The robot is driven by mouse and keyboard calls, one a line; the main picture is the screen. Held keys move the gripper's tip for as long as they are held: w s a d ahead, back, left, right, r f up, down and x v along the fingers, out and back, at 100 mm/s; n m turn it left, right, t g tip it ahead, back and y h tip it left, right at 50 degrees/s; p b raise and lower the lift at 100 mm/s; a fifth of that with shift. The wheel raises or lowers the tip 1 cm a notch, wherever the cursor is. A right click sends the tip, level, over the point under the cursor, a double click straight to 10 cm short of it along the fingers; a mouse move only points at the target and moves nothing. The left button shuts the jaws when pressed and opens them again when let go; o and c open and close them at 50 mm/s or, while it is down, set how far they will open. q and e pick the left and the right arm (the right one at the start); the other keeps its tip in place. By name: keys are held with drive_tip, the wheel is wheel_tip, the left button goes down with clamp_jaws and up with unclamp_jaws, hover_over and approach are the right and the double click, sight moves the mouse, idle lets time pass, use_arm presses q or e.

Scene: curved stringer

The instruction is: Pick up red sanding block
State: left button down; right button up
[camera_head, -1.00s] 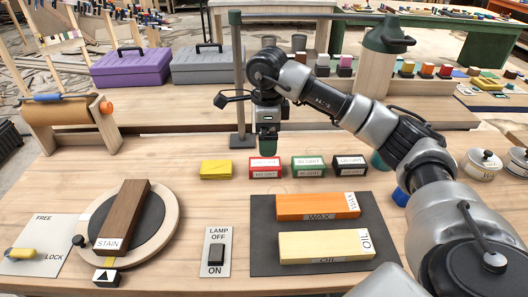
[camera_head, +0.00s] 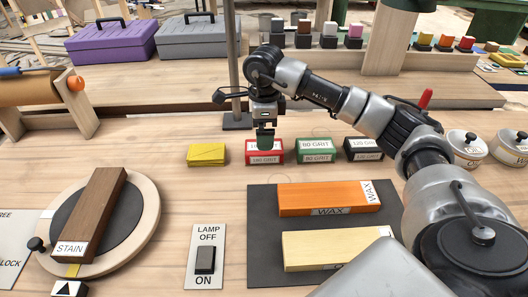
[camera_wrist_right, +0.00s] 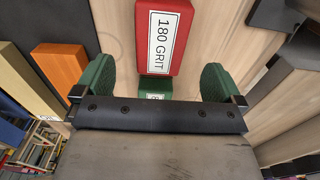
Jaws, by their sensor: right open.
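The red sanding block (camera_head: 265,158), labelled 180 GRIT, stands on the workbench in the head view, between a yellow block and a green block. My right gripper (camera_head: 265,139) points down at it, its fingers overlapping the block's top in the picture. In the right wrist view the red block (camera_wrist_right: 182,35) lies at the top centre, beyond the gap between the open green fingers of the right gripper (camera_wrist_right: 156,83). The gap holds no gripped block. Whether a finger touches the red block cannot be told. My left gripper is not in view.
The yellow block (camera_head: 206,155) is left of the red one; the green block (camera_head: 316,151) and black block (camera_head: 362,149) are to the right. Orange wax (camera_head: 325,199) and cream oil (camera_head: 320,248) blocks lie on a dark mat (camera_head: 263,230). A post (camera_head: 234,60) rises behind.

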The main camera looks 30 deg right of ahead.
wheel_tip(320, 180, down, 2)
drive_tip(key=shift+f, duration=0.25)
wheel_tip(320, 180, down, 4)
drive_tip(key=shift+r, duration=0.2)
drive_tip(key=shift+f, duration=0.5)
drive_tip(key=c, duration=1.1)
drive_tip(key=shift+r, duration=0.15)
